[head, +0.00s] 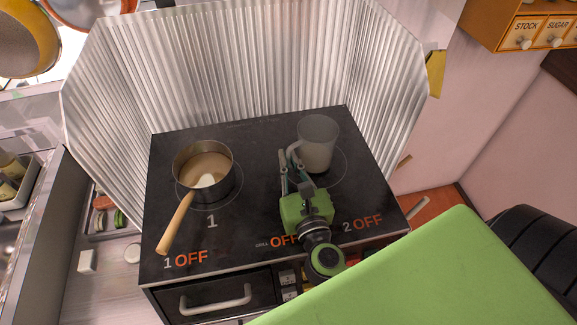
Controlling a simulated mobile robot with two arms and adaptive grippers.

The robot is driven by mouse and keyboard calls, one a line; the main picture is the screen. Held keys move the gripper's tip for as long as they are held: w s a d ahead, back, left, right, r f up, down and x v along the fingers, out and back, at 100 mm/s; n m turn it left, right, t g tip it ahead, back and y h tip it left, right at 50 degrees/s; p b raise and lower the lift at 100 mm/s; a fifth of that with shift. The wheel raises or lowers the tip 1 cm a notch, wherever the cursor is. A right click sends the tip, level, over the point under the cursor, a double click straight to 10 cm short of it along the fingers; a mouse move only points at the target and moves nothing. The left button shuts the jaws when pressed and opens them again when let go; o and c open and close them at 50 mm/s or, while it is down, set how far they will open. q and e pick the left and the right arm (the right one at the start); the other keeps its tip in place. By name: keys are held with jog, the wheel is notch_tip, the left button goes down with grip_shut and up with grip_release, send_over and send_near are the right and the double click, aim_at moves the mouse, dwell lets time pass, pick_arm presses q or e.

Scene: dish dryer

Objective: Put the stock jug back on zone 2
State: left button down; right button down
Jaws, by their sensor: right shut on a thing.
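The stock jug (318,141) is a translucent grey jug with its handle on the left side. It is upright at the back right of the black stove top, over the ring of zone 2 (345,172). I cannot tell for sure whether its base touches the surface. My right gripper (291,163), green with grey fingers, reaches up from the front and is shut on the jug's handle. The gripper partly hides the handle. My left gripper is not in view.
A saucepan (207,163) with beige liquid and a wooden handle stands on zone 1 at the left. A corrugated metal screen (255,62) encloses the back and sides. The stove's drawer (215,299) is at the front. All labels read OFF.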

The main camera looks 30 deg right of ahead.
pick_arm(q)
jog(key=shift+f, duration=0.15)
pick_arm(e)
jog(key=shift+f, duration=0.15)
jog(key=shift+f, duration=0.2)
jog(key=c, duration=2.2)
grip_release()
jog(key=shift+c, duration=0.2)
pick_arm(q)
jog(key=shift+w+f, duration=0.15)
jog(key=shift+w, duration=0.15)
